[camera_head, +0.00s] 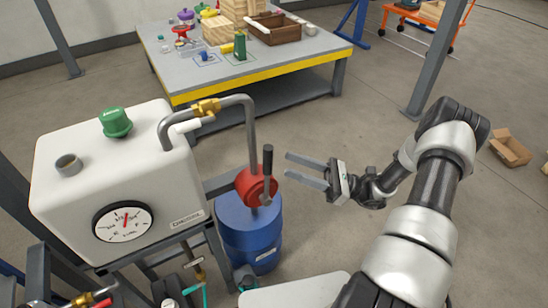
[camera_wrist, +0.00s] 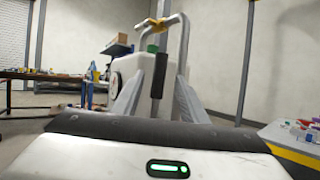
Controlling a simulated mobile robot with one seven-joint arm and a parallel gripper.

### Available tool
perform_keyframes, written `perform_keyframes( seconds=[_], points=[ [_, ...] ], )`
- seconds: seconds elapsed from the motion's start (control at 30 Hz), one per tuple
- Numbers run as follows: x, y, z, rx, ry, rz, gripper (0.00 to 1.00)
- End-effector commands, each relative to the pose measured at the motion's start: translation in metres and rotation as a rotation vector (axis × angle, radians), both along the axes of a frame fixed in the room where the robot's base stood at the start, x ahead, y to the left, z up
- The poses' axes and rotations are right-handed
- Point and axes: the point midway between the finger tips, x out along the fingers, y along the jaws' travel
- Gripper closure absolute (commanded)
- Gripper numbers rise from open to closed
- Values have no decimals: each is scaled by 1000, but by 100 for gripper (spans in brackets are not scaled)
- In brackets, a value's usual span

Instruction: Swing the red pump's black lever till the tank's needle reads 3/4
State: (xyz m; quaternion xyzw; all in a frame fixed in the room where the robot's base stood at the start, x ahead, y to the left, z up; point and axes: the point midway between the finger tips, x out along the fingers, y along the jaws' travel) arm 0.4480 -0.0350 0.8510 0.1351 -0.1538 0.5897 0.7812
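The red pump (camera_head: 252,184) sits on top of the blue drum, beside the white tank (camera_head: 75,160). Its black lever (camera_head: 267,165) stands nearly upright; in the wrist view the lever (camera_wrist: 159,76) shows upright between my two fingers. My gripper (camera_head: 287,165) is open, with fingertips just right of the lever in the head view and pointing at it. No contact is visible. The tank's round gauge (camera_head: 123,222) has a red needle pointing nearly straight up, slightly right; its markings are too small to read surely.
A blue drum (camera_head: 245,230) stands under the pump. A bent grey pipe with a brass valve (camera_head: 206,107) arches over from the tank. A yellow-edged workbench (camera_head: 270,68) stands behind with crates and small items. A cardboard box (camera_head: 510,148) lies at right; floor between is clear.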

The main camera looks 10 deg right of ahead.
Motion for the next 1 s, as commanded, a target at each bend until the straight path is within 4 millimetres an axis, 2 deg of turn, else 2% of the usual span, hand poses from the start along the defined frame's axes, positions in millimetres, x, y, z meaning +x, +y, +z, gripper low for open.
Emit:
perform_keyframes(
  seconds=[0.1,0.3,0.67,0.7,0.8,0.87,0.9,1.0],
  points=[
    [-6,-22,-11,0,0,-3,61],
    [-12,-42,-19,0,0,-1,61],
    [-14,-47,-21,0,0,0,61],
    [-14,-46,-21,-1,0,1,67],
    [-15,-35,-16,-34,-9,46,84],
    [-20,-19,-9,-89,-23,119,94],
    [-26,-3,-4,-141,-39,189,100],
    [-52,39,11,-318,-108,419,100]
  ],
)
